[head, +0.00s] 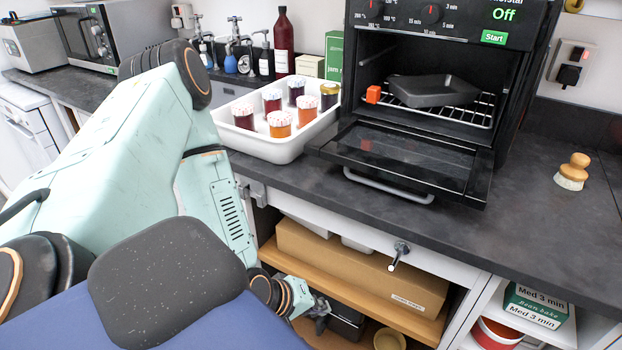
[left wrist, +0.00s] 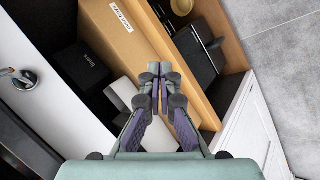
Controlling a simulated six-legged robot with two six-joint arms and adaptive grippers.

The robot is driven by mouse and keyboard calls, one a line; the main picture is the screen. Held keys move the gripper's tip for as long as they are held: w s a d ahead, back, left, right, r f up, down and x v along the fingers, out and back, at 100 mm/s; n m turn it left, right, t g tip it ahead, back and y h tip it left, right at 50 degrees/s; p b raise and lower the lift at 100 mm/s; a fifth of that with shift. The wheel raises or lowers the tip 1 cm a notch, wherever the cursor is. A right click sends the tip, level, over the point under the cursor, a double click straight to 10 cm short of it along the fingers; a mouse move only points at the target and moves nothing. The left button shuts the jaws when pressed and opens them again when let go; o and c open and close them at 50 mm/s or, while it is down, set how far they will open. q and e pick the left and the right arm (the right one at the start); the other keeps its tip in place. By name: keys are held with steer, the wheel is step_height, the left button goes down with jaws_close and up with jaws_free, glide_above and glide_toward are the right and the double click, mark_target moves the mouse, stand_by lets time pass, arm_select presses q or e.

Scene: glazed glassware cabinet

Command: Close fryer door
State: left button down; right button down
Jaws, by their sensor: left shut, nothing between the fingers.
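The black fryer (head: 519,70) stands on the counter with its display reading Off. Its glass door (head: 408,155) is open, folded down toward the front, with a grey bar handle (head: 388,187) along its front edge. Inside are a dark pan (head: 433,91) on a wire rack and a small orange block (head: 373,94). My left gripper (head: 320,312) is low, below the counter by the open shelves, well apart from the door. In the left wrist view its fingers (left wrist: 159,72) are together and empty. My right gripper is not in view.
A white tray (head: 270,148) of several jars stands left of the fryer. Below the counter, a cardboard box (head: 360,268) lies on a wooden shelf (head: 418,330). A metal knob (head: 401,248) juts from the front. A brush (head: 573,171) stands on the clear counter at right.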

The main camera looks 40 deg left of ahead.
arm_select(q)
steer(key=w+a+r+n+t+y, duration=0.1)
steer(key=w+a+r+n+t, duration=0.2)
steer(key=w+a+r+n, duration=0.15)
steer(key=n+t+y, duration=0.5)
steer(key=n+t, duration=0.4)
steer(key=n, duration=1.3)
glide_toward(311, 181)
step_height(311, 181, up, 3)
steer(key=shift+m, duration=0.35)
steer(key=b+x, duration=0.2)
steer(key=x, duration=0.8)
steer(key=shift+r+b, duration=0.15)
steer(key=shift+b, duration=0.25)
steer(key=shift+y, duration=0.3)
steer(key=shift+r, duration=0.15)
